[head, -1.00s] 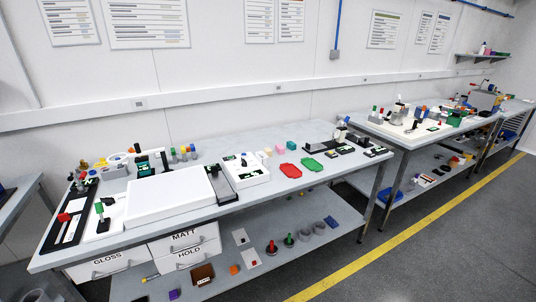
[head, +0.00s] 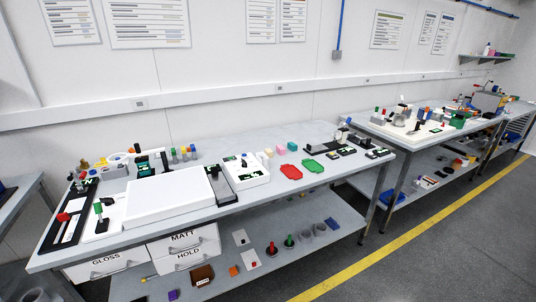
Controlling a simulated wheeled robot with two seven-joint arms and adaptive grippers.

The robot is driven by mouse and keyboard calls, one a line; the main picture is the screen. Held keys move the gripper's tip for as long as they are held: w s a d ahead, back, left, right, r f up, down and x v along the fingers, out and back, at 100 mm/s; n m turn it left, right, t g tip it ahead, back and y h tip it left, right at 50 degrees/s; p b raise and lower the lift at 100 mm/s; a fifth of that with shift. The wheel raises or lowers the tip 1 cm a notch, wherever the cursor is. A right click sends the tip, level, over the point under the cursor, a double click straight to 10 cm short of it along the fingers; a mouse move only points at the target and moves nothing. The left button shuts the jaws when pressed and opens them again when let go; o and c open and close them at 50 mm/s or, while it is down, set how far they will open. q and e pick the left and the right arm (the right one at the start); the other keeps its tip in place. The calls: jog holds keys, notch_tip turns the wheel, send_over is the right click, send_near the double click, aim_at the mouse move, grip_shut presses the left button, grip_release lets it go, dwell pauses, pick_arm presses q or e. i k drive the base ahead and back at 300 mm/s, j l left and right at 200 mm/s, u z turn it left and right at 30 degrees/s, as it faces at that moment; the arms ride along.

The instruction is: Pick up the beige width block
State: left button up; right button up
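A small beige block (head: 268,153) stands on the grey workbench in the head view, just right of the white tray-like fixture. It is one of a short row with a pink block (head: 281,150) and a teal block (head: 292,147). I cannot read any marking on it at this size. Neither of my grippers shows in the head view.
The workbench (head: 240,139) carries a white light panel (head: 168,195), a white fixture (head: 246,172), a red plate (head: 291,172) and a green plate (head: 313,165). Open grey floor (head: 440,225) lies in front, crossed by a yellow line.

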aim_at(267, 152)
jog(key=i+l+u, duration=0.15)
jog(key=i+l, duration=0.15)
jog(key=l, duration=0.15)
jog(key=i+l+u, duration=0.15)
jog(key=l, duration=0.3)
jog(key=i+l+u, duration=0.15)
jog(key=i+l, duration=0.2)
jog(key=l, duration=0.2)
jog(key=i+l+u, duration=0.15)
jog(key=l, duration=0.35)
jog(key=i+l+u, duration=0.2)
jog(key=l, duration=0.4)
jog(key=i+l+u, duration=0.15)
jog(key=l, duration=0.4)
jog(key=i+l+u, duration=0.15)
jog(key=l, duration=0.45)
jog(key=i+l+u, duration=0.15)
jog(key=l, duration=0.5)
